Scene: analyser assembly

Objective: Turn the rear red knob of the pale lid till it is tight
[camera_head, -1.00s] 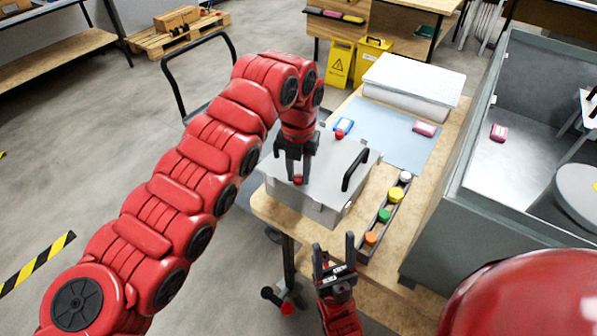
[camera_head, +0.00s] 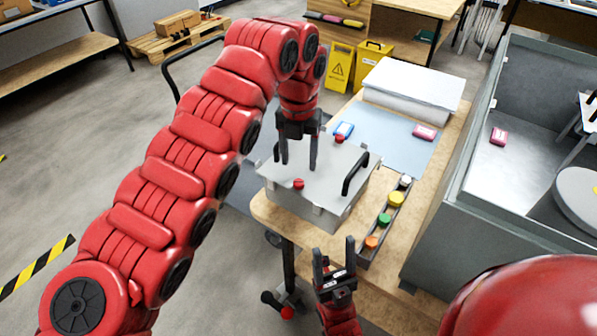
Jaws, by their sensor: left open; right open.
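The pale lid (camera_head: 327,176) lies on a grey box on the wooden table, with a black bar handle (camera_head: 355,173) at its right side. The rear red knob (camera_head: 339,139) stands at the lid's far edge. The front red knob (camera_head: 299,184) sits near the lid's front edge. My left gripper (camera_head: 298,165) points down over the left part of the lid, open and empty. It is behind the front knob in the picture and left of the rear knob, apart from both. My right gripper (camera_head: 334,255) is open and empty, pointing up in front of the table's near edge.
A narrow tray (camera_head: 366,257) of coloured caps lies right of the box. A white stack (camera_head: 415,85) stands at the back. A grey-walled bench (camera_head: 480,215) rises at the right.

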